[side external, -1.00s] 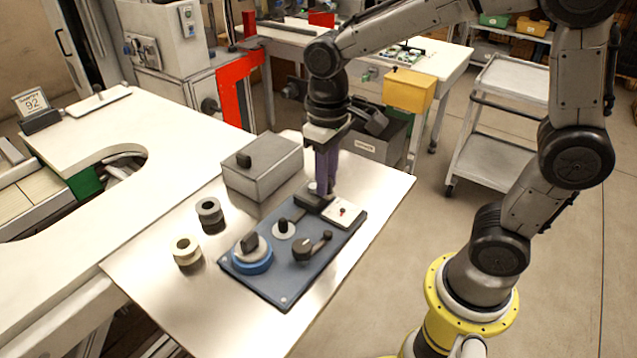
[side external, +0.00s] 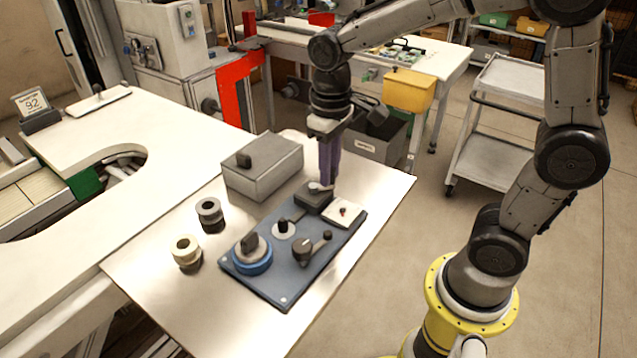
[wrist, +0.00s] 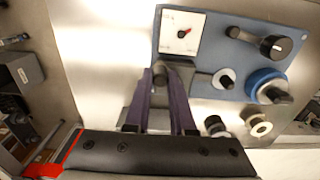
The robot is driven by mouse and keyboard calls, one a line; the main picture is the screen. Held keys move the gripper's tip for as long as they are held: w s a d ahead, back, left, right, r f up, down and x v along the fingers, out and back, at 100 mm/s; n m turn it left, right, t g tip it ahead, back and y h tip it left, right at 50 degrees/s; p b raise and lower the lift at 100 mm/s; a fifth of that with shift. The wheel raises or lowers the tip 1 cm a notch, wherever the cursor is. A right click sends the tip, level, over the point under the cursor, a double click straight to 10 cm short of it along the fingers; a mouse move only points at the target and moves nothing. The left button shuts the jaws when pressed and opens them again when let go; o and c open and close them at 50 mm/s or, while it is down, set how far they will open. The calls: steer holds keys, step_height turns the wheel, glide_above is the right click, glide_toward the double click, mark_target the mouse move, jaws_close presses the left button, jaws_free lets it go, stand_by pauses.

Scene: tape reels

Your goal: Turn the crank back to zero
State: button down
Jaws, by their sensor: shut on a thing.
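The blue panel (side external: 283,287) lies on the metal table. The crank (side external: 304,250), a dark hub with an arm and upright knob, sits near its right front edge. It also shows at the top right of the wrist view (wrist: 268,45). My gripper (side external: 327,184) is at the panel's back end, apart from the crank, shut on a small grey lever (side external: 318,187) on a dark block (side external: 311,202). In the wrist view, the purple fingers (wrist: 168,90) stand around the lever; their exact contact is partly hidden. A white dial (side external: 344,213) with a red pointer is beside the block.
A blue round knob (side external: 252,262) and a smaller dark knob (side external: 284,229) share the panel. Two reels, grey (side external: 209,212) and cream (side external: 186,250), stand left of it. A grey box (side external: 262,168) is behind. The table's front is clear.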

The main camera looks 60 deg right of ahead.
steer(key=shift+w, duration=0.15)
steer(key=shift+w+d, duration=0.3)
steer(key=shift+w, duration=0.25)
steer(key=shift+w, duration=0.4)
steer(key=c, duration=0.8)
jaws_free()
steer(key=shift+d, duration=0.1)
steer(key=shift+r, duration=0.1)
step_height(320, 180, up, 7)
steer(key=shift+s, duration=0.1)
